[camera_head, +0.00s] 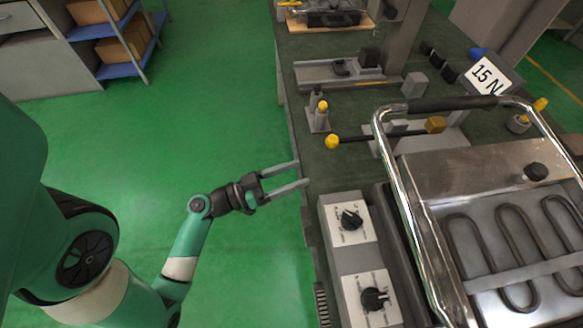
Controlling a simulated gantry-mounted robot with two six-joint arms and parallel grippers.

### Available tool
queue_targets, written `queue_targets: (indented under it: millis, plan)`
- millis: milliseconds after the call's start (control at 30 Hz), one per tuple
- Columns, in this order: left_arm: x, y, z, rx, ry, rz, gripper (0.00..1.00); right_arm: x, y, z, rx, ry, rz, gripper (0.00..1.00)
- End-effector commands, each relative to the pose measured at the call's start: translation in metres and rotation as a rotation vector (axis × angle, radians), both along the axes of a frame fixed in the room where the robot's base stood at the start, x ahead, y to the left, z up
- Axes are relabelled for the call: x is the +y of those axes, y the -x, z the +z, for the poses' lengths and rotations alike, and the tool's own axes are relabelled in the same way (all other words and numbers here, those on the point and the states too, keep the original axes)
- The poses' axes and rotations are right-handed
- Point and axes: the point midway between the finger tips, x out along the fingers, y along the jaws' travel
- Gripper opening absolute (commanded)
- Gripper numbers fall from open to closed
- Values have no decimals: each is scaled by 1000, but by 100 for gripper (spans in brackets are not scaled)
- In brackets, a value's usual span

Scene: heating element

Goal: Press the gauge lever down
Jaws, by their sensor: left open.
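A lever with a yellow ball knob (331,141) lies roughly level on the dark workbench. I cannot tell for sure which of these is the gauge lever. My left gripper (302,173) is open and empty, with its two fingers pointing right at the bench's left edge. It is apart from the knobs, nearer the camera than both. My right gripper is not in view.
A control box with two black dials (350,218) stands right of my gripper. A chrome-handled heating plate (470,175) fills the right. A "15 N" sign (487,77) and a metal rail fixture (330,72) stand farther back.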

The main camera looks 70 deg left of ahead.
Motion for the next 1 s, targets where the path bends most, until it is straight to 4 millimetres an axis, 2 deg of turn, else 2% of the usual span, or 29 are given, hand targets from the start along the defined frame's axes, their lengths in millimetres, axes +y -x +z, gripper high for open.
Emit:
queue_targets:
  millis: [67, 733, 867, 967, 1000]
  plan:
    - [0, 4, 2, -2, 3, 4, 68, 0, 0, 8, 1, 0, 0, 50]
    - [1, 3, 1, 4, -7, 3, 68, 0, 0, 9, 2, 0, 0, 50]
    - [17, -21, 15, 80, -73, 17, 68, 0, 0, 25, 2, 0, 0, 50]
    - [44, -57, 46, 158, -178, 79, 68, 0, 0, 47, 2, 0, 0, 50]
    - [57, -74, 66, 174, -229, 118, 68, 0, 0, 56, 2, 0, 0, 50]
